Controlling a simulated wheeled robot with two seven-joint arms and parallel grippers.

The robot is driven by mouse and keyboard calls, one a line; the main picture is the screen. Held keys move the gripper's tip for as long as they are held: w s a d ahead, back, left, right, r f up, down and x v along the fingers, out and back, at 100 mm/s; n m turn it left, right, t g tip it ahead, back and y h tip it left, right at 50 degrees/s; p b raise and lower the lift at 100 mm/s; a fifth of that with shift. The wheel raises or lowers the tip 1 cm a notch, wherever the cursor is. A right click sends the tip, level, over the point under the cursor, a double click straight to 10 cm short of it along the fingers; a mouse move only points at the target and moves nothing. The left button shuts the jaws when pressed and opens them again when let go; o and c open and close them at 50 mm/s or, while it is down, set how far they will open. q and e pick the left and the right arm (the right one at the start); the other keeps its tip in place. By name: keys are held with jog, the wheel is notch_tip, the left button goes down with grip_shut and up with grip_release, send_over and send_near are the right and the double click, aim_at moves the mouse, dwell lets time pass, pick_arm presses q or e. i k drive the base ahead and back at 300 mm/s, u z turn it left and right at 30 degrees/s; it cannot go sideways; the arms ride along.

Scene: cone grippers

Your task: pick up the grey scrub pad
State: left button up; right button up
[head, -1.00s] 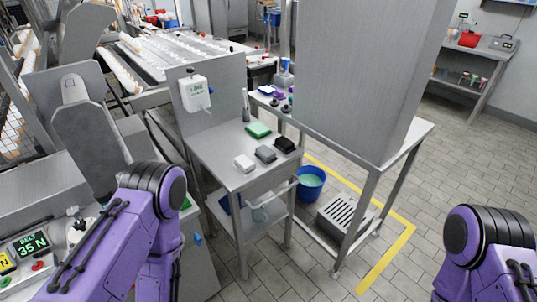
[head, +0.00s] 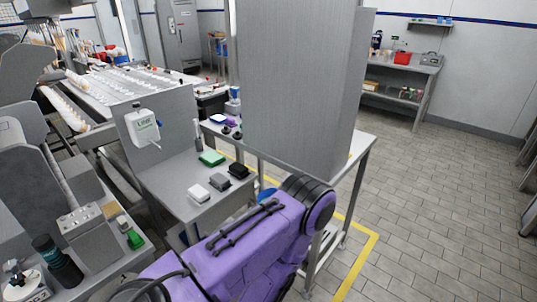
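The grey scrub pad (head: 219,182) lies on the small steel table (head: 178,174) left of the picture's middle. It is between a white pad (head: 199,192) and a black pad (head: 238,170), with a green pad (head: 211,158) farther back. One of my purple arms crosses the lower middle, in front of the table's near side, and its elbow hides part of the floor. Neither gripper shows in the head view, so their place relative to the pad cannot be seen.
A tall steel cabinet (head: 295,85) stands on a bench right behind the table. A white dispenser (head: 142,125) hangs on the table's back panel. A blue bucket (head: 267,194) is partly hidden by my arm. Tiled floor (head: 440,210) is clear at the right.

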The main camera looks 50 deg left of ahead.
aim_at(220, 182)
jog(key=z, duration=0.05)
jog(key=k, duration=0.7)
jog(key=u, duration=1.15)
jog(key=i, duration=0.2)
jog(key=z, duration=0.05)
